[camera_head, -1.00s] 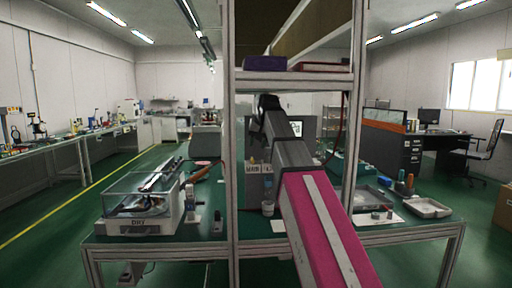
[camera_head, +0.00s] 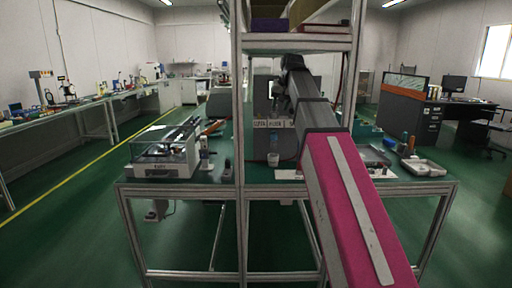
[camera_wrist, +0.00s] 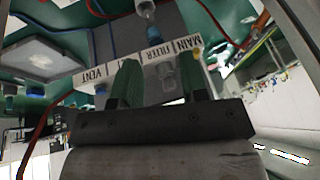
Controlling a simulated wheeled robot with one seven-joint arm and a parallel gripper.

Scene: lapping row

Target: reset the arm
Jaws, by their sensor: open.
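My arm reaches forward over the bench, between the frame posts, in the head view. My gripper (camera_wrist: 159,72) shows two green fingers spread apart in the wrist view, open. Behind the fingers is a labelled strip (camera_wrist: 145,56) reading MAIN, FILTER and VENT, seen tilted. A small clear part (camera_wrist: 166,70) shows between the fingers; I cannot tell how far behind them it lies. In the head view the gripper end is small and dark in front of a grey cabinet (camera_head: 266,100), and its fingers are not clear.
The bench frame post (camera_head: 239,150) stands left of my arm, and a shelf (camera_head: 296,42) is above it. A boxed instrument (camera_head: 163,155) sits on the bench's left, a white tray (camera_head: 423,167) on its right. A red cable (camera_wrist: 38,135) hangs beside my gripper. Green floor lies open at left.

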